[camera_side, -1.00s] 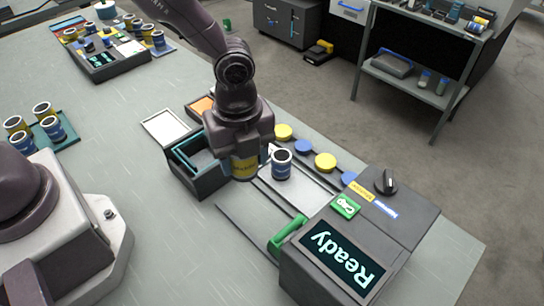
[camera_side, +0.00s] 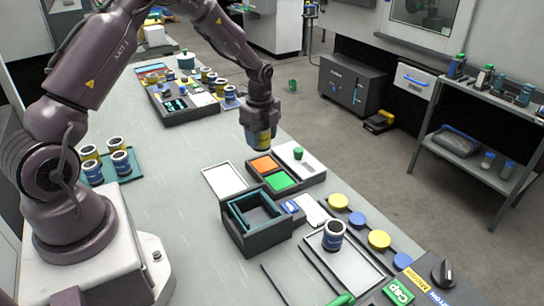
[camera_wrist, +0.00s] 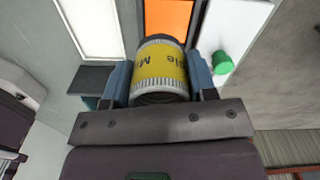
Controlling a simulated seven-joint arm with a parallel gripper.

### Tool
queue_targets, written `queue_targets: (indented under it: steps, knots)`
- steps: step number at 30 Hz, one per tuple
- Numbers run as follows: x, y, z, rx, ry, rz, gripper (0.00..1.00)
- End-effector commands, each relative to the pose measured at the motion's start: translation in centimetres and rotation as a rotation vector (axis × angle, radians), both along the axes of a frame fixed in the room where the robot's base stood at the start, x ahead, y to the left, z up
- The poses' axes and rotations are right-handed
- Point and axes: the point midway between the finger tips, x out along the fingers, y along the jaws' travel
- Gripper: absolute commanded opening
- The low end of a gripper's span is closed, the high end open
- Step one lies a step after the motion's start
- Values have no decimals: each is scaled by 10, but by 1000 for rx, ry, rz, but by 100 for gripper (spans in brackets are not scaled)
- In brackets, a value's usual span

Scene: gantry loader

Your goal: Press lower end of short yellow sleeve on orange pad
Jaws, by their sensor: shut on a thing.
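My gripper (camera_side: 260,143) is shut on a yellow sleeve (camera_wrist: 160,68) with dark lettering. The sleeve sits between blue finger pads, and its yellow side also shows in the side view (camera_side: 263,138). The orange pad (camera_side: 264,164) lies in a dark tray beside a green pad (camera_side: 281,181). In the side view the sleeve hangs just behind and above the orange pad and looks apart from it. In the wrist view the orange pad (camera_wrist: 168,18) lies beyond the sleeve's far end, partly hidden by it.
A white panel (camera_side: 225,181) lies left of the pads. A green knob (camera_side: 298,153) stands on a white plate at their right. A dark open box (camera_side: 256,222) is in front.

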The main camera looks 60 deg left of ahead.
Motion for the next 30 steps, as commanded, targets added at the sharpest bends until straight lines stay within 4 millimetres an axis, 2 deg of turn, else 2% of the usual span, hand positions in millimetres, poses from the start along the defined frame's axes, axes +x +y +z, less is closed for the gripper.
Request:
queue_targets:
  steps: [3,8,24,30]
  knots:
    - [11,4,8,9,-14,-50,19]
    - [9,3,2,6,-4,-75,19]
    - [9,3,-48,6,-4,-72,19]
    - [9,3,-60,7,-5,-73,19]
